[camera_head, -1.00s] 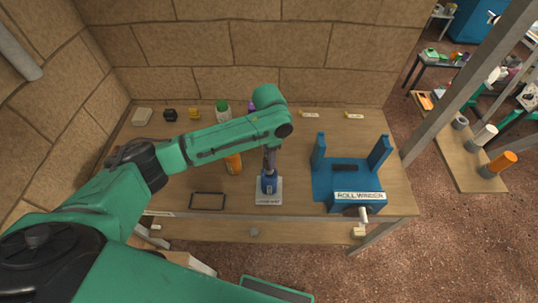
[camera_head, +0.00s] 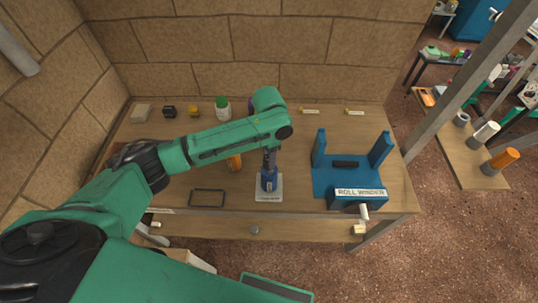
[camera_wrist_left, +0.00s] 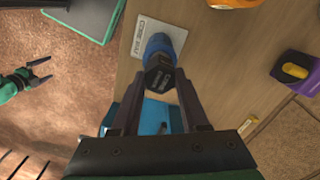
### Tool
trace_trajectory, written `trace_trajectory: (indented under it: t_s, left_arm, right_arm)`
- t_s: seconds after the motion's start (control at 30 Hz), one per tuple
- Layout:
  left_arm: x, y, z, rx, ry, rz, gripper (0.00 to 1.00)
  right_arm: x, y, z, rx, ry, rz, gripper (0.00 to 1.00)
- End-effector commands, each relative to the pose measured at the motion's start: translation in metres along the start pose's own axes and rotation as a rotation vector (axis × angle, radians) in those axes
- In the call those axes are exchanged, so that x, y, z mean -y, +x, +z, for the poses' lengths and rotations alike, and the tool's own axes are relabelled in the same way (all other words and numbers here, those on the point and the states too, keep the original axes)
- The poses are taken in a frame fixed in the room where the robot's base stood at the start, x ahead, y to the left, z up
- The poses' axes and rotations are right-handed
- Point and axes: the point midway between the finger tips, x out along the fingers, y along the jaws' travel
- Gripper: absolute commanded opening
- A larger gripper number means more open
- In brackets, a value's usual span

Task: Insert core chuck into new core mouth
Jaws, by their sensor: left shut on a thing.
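The core chuck (camera_head: 269,182) is a blue piece with a dark end, upright on a pale labelled plate (camera_head: 269,197) at the table's front middle. My left gripper (camera_head: 269,172) points straight down and is shut on it. In the left wrist view, the chuck's dark labelled face (camera_wrist_left: 159,79) sits between the fingertips, and its blue body (camera_wrist_left: 160,45) is over the plate (camera_wrist_left: 143,32). In that view my right gripper (camera_wrist_left: 48,70) is open and empty over the floor, away from the chuck. I cannot make out which thing is the new core mouth.
A blue roll winder (camera_head: 332,185) with two uprights stands right of the chuck. A dark rectangular frame (camera_head: 207,190) lies to the left. An orange item (camera_head: 234,162) and a green-capped bottle (camera_head: 222,108) stand behind. Rolls (camera_head: 486,134) stand on a board far right.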

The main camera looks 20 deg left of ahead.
Motion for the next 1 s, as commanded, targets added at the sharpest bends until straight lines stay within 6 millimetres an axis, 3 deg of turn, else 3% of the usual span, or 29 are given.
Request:
trace_trajectory:
  t_s: [0.97,1.0]
  left_arm:
    - [0.0,0.019,0.0,0.0,0.001,0.001,0.0]
    - [0.0,0.019,0.0,0.0,0.001,0.001,0.6]
  right_arm:
    - [0.0,0.008,0.001,0.0,0.0,0.0,1.0]
    - [0.0,0.008,0.001,0.0,0.0,0.0,1.0]
